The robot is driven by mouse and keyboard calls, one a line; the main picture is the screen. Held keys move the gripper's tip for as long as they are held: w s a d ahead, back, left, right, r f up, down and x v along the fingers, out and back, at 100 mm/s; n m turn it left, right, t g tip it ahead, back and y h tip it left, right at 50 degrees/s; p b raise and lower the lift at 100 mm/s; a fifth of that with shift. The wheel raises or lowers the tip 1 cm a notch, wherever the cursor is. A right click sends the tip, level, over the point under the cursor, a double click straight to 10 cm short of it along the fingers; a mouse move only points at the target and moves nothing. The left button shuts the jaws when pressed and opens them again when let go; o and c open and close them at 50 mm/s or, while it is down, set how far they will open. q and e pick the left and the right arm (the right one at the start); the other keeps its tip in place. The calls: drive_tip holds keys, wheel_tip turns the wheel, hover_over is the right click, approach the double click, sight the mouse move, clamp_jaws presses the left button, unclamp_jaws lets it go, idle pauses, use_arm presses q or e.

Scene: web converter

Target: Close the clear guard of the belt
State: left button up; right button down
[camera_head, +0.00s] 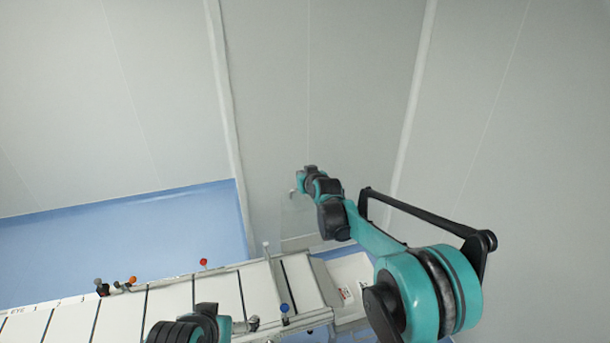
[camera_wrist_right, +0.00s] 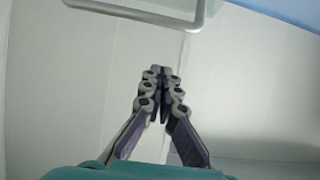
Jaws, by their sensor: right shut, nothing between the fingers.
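The clear guard (camera_head: 295,218) is a faint see-through panel standing raised over the far right part of the white belt (camera_head: 168,298). Its outline is hard to make out against the grey wall. My right gripper (camera_head: 298,181) is high beside the upper end of the guard. In the right wrist view my right gripper (camera_wrist_right: 160,72) is shut with nothing between its fingers. A pale grey bent bar (camera_wrist_right: 150,14), seemingly the guard's handle, crosses the top of that view, apart from the fingertips.
Posts with coloured knobs line the belt, among them a red one (camera_head: 203,262) and a blue one (camera_head: 284,307). A white machine end with a label (camera_head: 345,294) stands at the belt's right. Grey walls rise behind; the air above the belt's left part is clear.

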sight(302, 201)
drive_tip(key=x, duration=0.3)
drive_tip(key=shift+w+p, duration=0.2)
drive_tip(key=shift+p, duration=0.15)
drive_tip(key=shift+s+d+f+p, duration=0.25)
drive_tip(key=shift+s+f+p, duration=0.15)
drive_tip(key=shift+s+f, duration=0.7)
drive_tip(key=shift+s+d+f, duration=0.1)
drive_tip(key=shift+s+f, duration=0.2)
drive_tip(key=shift+f, duration=0.05)
drive_tip(key=shift+w+f, duration=0.1)
